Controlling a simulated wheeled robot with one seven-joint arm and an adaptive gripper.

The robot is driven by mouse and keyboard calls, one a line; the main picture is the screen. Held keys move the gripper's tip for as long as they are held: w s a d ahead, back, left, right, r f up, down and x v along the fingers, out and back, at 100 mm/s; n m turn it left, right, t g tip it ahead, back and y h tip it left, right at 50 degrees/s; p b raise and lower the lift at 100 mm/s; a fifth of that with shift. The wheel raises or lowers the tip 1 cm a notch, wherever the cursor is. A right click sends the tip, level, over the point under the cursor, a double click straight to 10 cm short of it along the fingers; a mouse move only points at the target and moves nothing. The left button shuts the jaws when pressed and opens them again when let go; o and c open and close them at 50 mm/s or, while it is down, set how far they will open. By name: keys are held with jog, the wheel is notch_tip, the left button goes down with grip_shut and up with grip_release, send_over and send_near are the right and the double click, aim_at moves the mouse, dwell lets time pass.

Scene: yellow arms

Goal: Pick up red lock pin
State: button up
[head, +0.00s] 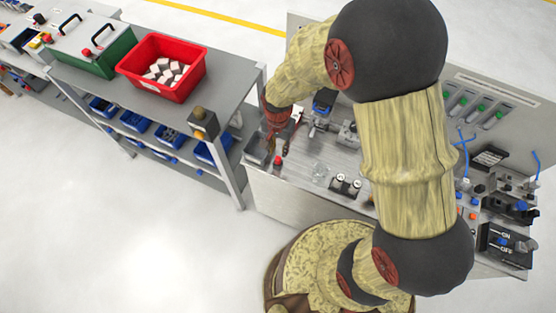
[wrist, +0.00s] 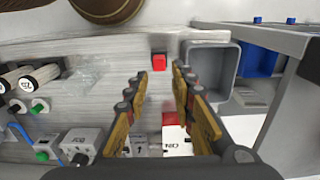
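A small red block-like piece (wrist: 159,62), likely the red lock pin, stands on the grey bench top (wrist: 110,55) in the wrist view. It lies just beyond the gap between my fingertips, and nothing grips it. In the head view a small red piece (head: 278,161) shows on the bench near its left end, just below my gripper (head: 269,142). My gripper (wrist: 160,76) is open and empty in the wrist view, its yellow-brown fingers apart. Another red part (wrist: 167,118) shows between the fingers beside a white labelled box (wrist: 177,140).
A grey open bin (wrist: 211,72) stands close to the right finger in the wrist view. Switches and knobs (wrist: 80,143) crowd the lower left. In the head view a red crate (head: 190,85) with pale blocks stands on the left shelf unit (head: 225,95).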

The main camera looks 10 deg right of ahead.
aim_at(279, 157)
notch_tip(279, 157, down, 7)
jog(key=shift+w+d+r+b, duration=0.1)
jog(key=shift+b, duration=0.2)
jog(key=shift+c, duration=0.8)
grip_shut()
